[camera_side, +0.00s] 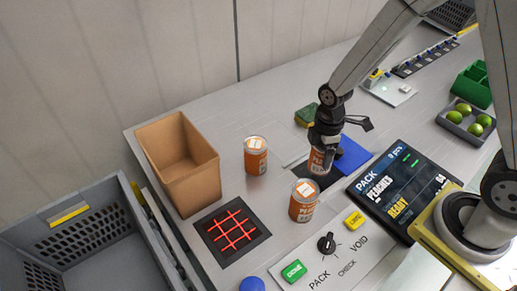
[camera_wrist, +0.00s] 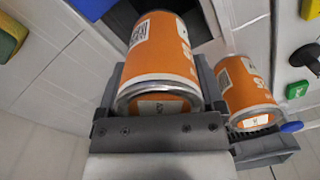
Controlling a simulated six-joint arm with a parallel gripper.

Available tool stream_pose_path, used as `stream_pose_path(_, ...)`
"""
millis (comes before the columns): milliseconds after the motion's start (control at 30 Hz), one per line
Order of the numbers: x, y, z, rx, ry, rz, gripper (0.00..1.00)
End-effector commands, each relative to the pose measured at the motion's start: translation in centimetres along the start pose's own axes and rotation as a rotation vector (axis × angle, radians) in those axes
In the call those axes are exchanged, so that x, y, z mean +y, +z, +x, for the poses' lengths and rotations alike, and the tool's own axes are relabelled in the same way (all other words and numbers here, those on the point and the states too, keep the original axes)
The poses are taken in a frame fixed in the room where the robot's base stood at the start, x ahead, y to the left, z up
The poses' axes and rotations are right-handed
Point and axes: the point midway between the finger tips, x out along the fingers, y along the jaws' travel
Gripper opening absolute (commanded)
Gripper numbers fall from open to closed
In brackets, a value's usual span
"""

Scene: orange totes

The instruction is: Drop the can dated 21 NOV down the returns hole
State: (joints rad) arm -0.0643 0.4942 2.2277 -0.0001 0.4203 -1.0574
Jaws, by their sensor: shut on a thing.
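My gripper (camera_side: 324,142) is shut on an orange can (camera_side: 319,162), held upright beside the blue panel. In the wrist view the held can (camera_wrist: 165,62) lies between the jaws (camera_wrist: 160,88), with a dark square opening (camera_wrist: 203,22) partly hidden behind it. In the side view the dark opening (camera_side: 326,181) shows just under the held can. A second orange can (camera_side: 304,201) stands near the control panel, and a third can (camera_side: 256,156) stands beside the cardboard box. The can lids carry white labels; their dates are too small to read.
A cardboard box (camera_side: 204,180) and a black square with a red grid (camera_side: 233,230) are at left. A display (camera_side: 402,190) reads PACK PEACHES. A control panel (camera_side: 328,255) has a knob and buttons. A sponge (camera_side: 306,115) lies behind; grey crates flank the bench.

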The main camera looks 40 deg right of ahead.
Motion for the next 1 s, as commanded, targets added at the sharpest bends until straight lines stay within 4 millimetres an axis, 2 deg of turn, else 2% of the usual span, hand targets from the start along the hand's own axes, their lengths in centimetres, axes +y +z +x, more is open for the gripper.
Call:
stream_pose_path(200, 0.1, 0.0, 0.0, 0.001, 0.002, 0.000, 0.02)
stream_pose_path(233, 0.1, 0.0, 0.0, 0.001, 0.001, 0.000, 0.90)
stream_pose_path(267, 0.1, 0.0, 0.0, 0.001, 0.001, 0.000, 1.00)
stream_pose_path(667, 0.0, 0.0, -0.3, 0.001, 0.001, 0.000, 1.00)
stream_pose_path(1000, 0.1, -0.1, -2.8, 0.002, 0.004, 0.000, 1.00)
